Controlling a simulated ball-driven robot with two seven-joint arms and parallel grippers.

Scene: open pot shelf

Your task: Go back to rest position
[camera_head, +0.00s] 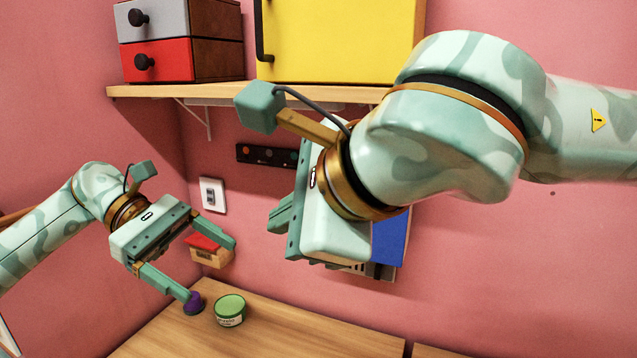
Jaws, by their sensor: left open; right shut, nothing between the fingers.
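My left gripper (214,271) is open, with its two fingers spread wide, above the left part of the wooden counter. A purple object (194,303) shows right at its lower fingertip; I cannot tell whether they touch. My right arm crosses the view from the right edge. My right gripper (280,215) is raised in the middle, well above the counter. Its fingers are shut and partly hidden behind its own body.
A green-lidded tin (230,309) stands on the wooden counter (290,335). A shelf (225,93) above holds a drawer unit (180,42) and a yellow cabinet (340,40). A small red-and-wood box (211,254) and a blue object (391,238) are partly hidden by my grippers.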

